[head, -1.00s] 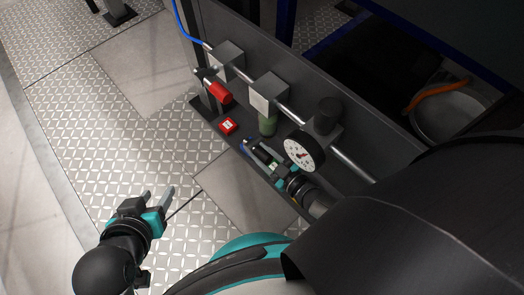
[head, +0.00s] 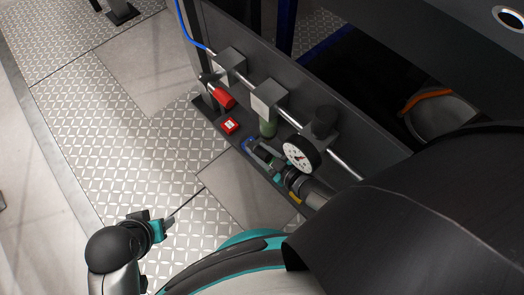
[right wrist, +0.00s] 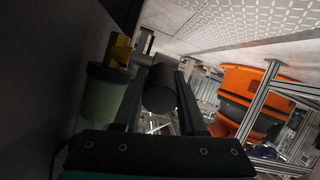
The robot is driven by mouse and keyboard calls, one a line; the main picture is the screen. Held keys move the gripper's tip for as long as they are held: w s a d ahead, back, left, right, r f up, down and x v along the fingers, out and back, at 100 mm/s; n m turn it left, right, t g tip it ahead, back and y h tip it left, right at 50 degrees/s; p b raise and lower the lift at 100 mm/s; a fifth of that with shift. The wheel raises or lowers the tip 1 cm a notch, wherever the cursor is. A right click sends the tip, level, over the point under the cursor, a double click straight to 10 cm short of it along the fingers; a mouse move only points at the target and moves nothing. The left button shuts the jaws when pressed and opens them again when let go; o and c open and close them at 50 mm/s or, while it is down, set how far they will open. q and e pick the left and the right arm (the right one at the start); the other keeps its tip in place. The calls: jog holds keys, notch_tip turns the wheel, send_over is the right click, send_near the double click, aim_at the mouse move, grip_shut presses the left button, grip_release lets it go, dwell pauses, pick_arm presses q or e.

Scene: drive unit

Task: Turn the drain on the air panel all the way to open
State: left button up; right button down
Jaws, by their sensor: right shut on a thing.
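The air panel (head: 335,100) runs diagonally across the head view, with a pipe, grey blocks and a green bowl (head: 268,128). The bowl also shows at left in the right wrist view (right wrist: 103,98). My right gripper (head: 262,157) is beside the bowl's lower end, below the gauge. In the right wrist view a dark round knob, which looks like the drain (right wrist: 160,90), sits between its fingers, and the gripper is shut on it. How far the drain is turned cannot be seen. My left gripper (head: 158,226) is over the floor at lower left, its fingers seen too edge-on to judge.
A white dial gauge (head: 301,156) with a black knob (head: 321,122) above it stands close to my right gripper. A red handle (head: 223,97) and a red box (head: 230,126) are farther left. A bucket (head: 440,115) with an orange hose (head: 427,99) is behind the panel.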

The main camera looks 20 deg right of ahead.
jog(key=c, duration=0.8)
grip_release()
jog(key=shift+a+f, duration=0.1)
jog(key=o, duration=0.3)
